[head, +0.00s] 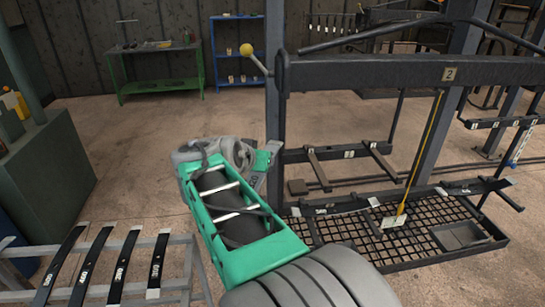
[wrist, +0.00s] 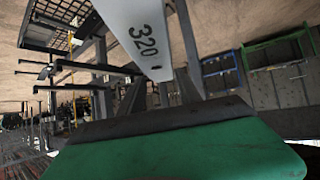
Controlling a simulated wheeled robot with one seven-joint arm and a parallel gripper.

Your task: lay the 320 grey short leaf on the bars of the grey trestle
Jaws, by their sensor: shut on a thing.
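The 320 grey short leaf (wrist: 140,38) is a pale grey strip with a black number 320, at the top middle of the wrist view. My gripper (wrist: 165,92) is shut on it; the grip itself is partly hidden behind the dark edge of my wrist. The grey trestle (head: 180,248) is at the lower left of the head view. Several black leaves with pale end labels lie side by side across its bars, and its right end is close to my arm.
A dark spring rack (head: 365,72) marked 2 stands right of my arm, with a mesh tray (head: 345,229) low down and a yellow hanging cord. A green cabinet (head: 45,180) is at the left. A green table (head: 155,50) and blue shelf (head: 237,77) stand behind, with open floor before them.

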